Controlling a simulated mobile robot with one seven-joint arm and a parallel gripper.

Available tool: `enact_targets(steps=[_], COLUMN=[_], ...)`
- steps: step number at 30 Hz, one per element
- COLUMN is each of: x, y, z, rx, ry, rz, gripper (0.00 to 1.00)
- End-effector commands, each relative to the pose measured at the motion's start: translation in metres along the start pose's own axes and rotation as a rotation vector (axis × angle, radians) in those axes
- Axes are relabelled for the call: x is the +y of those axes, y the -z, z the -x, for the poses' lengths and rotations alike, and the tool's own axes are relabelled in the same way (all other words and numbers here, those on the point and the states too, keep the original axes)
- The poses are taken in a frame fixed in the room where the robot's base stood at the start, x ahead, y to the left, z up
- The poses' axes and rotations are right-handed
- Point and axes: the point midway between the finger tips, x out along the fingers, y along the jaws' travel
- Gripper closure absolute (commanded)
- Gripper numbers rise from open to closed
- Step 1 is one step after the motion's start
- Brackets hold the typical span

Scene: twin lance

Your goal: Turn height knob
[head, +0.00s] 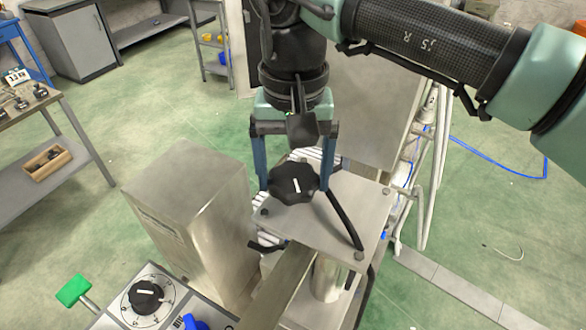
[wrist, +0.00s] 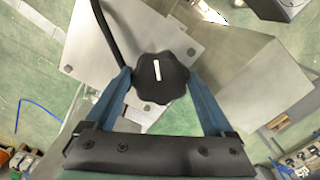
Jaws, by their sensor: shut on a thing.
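The height knob (head: 294,184) is black and lobed, with a white line on its top. It sits above a flat metal plate (head: 345,200) in the head view. It also shows in the wrist view (wrist: 160,79), its white line running nearly up and down. My gripper (head: 295,180) points down over the knob, with one blue finger on each side of it. In the wrist view my gripper (wrist: 160,85) is shut on the knob, the fingertips against its left and right edges. The knob's underside and shaft are hidden.
A tall metal box (head: 190,215) stands left of the plate. A control panel with a black dial (head: 147,297), a green-topped lever (head: 74,291) and a blue knob (head: 193,322) is at the lower left. A black cable (head: 343,220) crosses the plate. A workbench (head: 45,130) stands farther left.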

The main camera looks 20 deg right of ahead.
Motion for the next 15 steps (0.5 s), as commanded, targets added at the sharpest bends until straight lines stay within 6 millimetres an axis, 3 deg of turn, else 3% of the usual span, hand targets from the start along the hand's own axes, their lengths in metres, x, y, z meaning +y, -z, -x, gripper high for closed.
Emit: enact_targets(steps=[15], x=[0.0001], y=[0.0021], z=[0.0031], rx=[0.010], ry=[0.002], rz=[0.215], gripper=[0.68])
